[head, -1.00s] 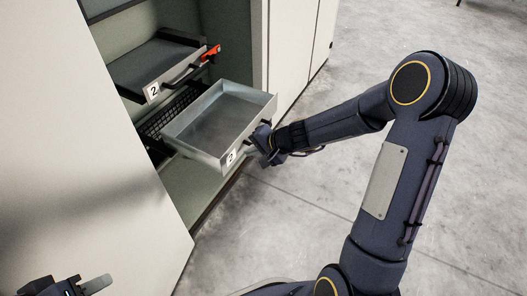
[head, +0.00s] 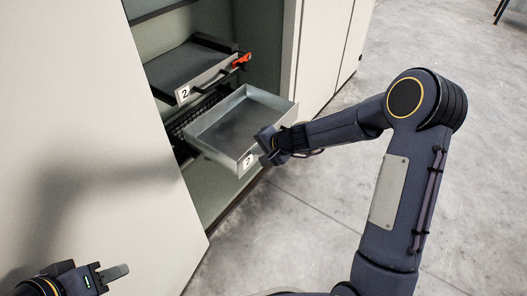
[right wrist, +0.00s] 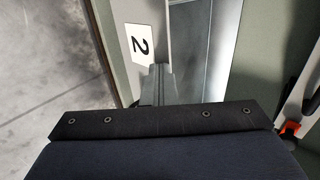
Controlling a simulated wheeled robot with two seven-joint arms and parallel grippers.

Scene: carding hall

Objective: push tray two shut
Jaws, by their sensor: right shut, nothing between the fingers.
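Another tray (head: 190,62) sits above, partly out, with a dark handle and a red piece (head: 241,61) at its right end. A pale cabinet panel (head: 95,130) stands at left. Concrete floor (head: 300,215) is clear in front.

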